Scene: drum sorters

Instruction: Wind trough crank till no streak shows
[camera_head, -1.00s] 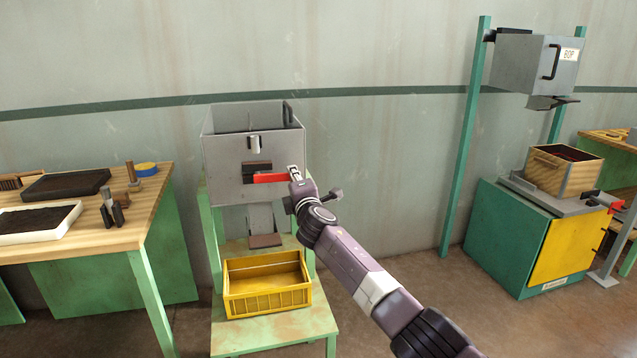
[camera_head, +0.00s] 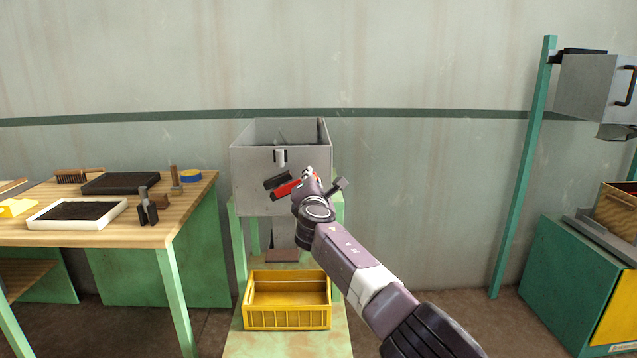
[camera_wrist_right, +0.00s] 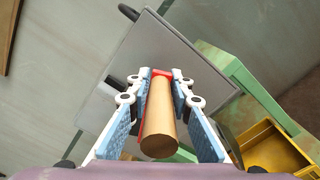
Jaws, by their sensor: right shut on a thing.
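The grey metal trough (camera_head: 252,168) stands on a green stand against the wall. Its red crank arm (camera_head: 286,189) shows on the front face, tilted up toward the right, beside a dark block (camera_head: 277,180). My right gripper (camera_head: 309,174) is at the right end of the crank arm. In the wrist view my right gripper (camera_wrist_right: 161,90) has its fingers on both sides of the round wooden crank handle (camera_wrist_right: 159,132), shut on it. The red arm (camera_wrist_right: 161,73) shows at the handle's far end. I see no streak; my arm hides part of the trough front. My left gripper is out of view.
A yellow crate (camera_head: 287,318) sits low on the green stand. A wooden bench (camera_head: 130,238) with trays and tools stands at left. A green cabinet (camera_head: 570,280) and a post (camera_head: 524,170) stand at right. Floor between stand and post looks clear.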

